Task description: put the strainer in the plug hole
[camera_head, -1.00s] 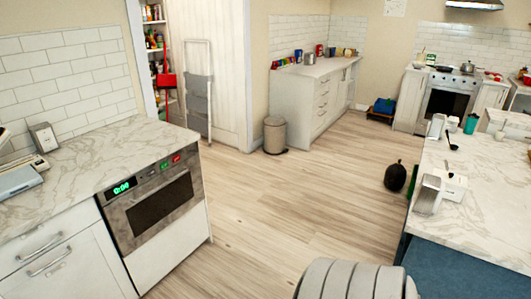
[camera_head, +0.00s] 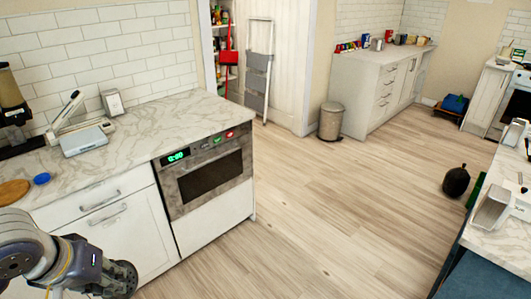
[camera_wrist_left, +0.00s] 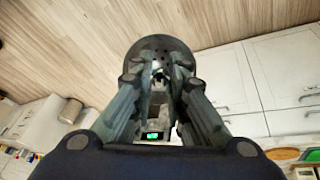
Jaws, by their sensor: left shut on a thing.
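The strainer (camera_wrist_left: 152,47) is a dark, round disc with small holes, in the left wrist view. My left gripper (camera_wrist_left: 160,72) is shut on it, with a finger on each side. In the head view my left gripper (camera_head: 108,277) is at the bottom left, in front of the white cabinet doors and below the counter top. The strainer is hard to tell from the fingers there. No sink or plug hole shows in either view. My right gripper is not in view.
A marble counter (camera_head: 130,135) holds a flat grey scale (camera_head: 84,140), a blue lid (camera_head: 41,179) and a wooden board (camera_head: 13,191). A built-in oven (camera_head: 207,172) sits below it.

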